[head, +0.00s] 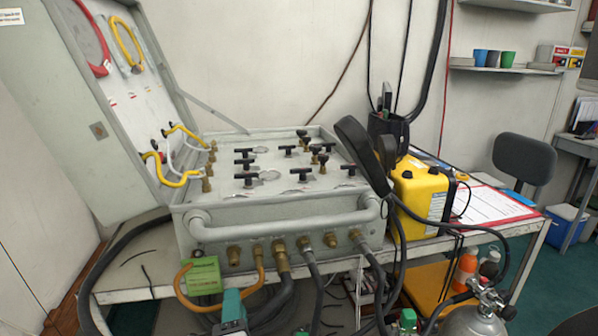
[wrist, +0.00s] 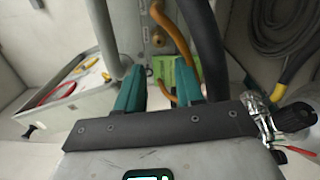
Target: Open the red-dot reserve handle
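The grey air panel (head: 285,206) stands on a bench in the head view. Several black T-handles (head: 302,174) on brass stems sit on its sloped top. I cannot make out a red dot on any of them, so I cannot tell which is the reserve handle. My gripper (wrist: 162,88) shows two teal fingers spread apart with nothing between them. In the head view one teal finger (head: 233,306) shows low, in front of the panel and below its handles. In the wrist view the fingers are near an orange hose (wrist: 178,45) and a green tag (wrist: 185,80).
A grey tube rail (head: 285,226) crosses the panel's front, with brass fittings and hoses below. The raised lid (head: 75,110) stands at left. A headset (head: 362,150) and yellow box (head: 420,197) are at right. A gas cylinder (head: 472,322) is at lower right.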

